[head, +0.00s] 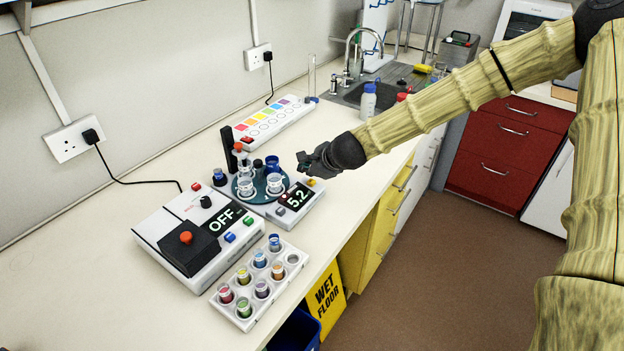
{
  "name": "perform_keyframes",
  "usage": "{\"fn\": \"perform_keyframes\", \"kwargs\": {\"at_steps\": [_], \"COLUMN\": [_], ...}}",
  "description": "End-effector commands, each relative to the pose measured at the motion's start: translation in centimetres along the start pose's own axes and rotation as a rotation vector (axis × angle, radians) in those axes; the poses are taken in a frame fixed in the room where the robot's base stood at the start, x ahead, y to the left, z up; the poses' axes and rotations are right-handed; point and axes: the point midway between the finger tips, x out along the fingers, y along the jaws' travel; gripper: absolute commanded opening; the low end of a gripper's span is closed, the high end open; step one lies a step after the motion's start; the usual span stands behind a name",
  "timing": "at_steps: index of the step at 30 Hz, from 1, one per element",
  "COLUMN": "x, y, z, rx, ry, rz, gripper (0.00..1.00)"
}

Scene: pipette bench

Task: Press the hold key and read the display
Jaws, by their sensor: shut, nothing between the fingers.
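Key labels are too small to read, so I cannot tell which is the hold key. My gripper (302,162) is shut and empty. It appears above and just beyond the meter's far end, apart from the keys.
The teal stand (243,196) carries glass vessels. A larger white device (170,258) reading OFF stands left, a vial rack (236,318) in front. A strip with coloured squares (268,124) lies behind. The sink (365,92) is at the back. The bench's right front edge is near the meter.

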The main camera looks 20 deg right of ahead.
Motion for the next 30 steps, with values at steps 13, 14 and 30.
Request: {"fn": "perform_keyframes", "kwargs": {"at_steps": [13, 14, 30], "x": [-1.0, -1.1, -3.9], "y": [-0.7, -0.8, -2.9], "z": [0.7, 0.8, 2.9], "rx": [-0.001, -0.001, -0.001], "ry": [0.0, 0.0, 0.0], "rz": [0.0, 0.0, 0.0], "gripper": [0.0, 0.0, 0.0]}}
